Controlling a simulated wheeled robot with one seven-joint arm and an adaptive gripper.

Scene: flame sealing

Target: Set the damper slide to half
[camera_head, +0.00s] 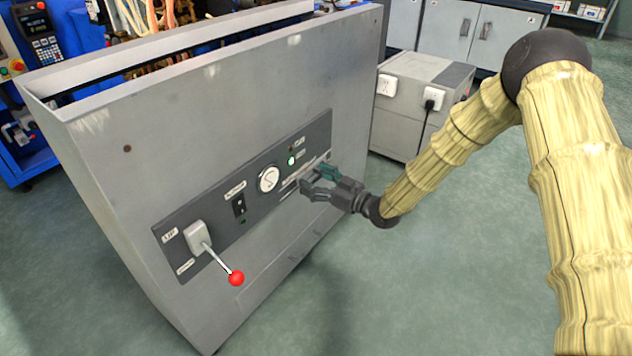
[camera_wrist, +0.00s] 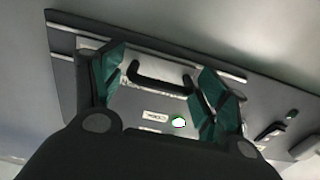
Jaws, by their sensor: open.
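The damper slide shows in the wrist view as a black U-shaped handle (camera_wrist: 160,82) on a light grey plate, with pale rails running to both sides of it. My gripper (camera_head: 314,182) is at the right end of the dark control panel (camera_head: 212,204) in the head view. In the wrist view, its green-padded fingers (camera_wrist: 158,88) stand open, one on each side of the handle, with gaps between pads and handle. In the head view my gripper hides the handle. The scale labels are too small to read.
Along the panel to the left are a lit green lamp (camera_head: 291,161), a round gauge (camera_head: 268,179), a rocker switch (camera_head: 239,205) and a lever with a red knob (camera_head: 236,278) that sticks out. A grey box (camera_head: 405,120) with sockets stands behind. The floor in front is clear.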

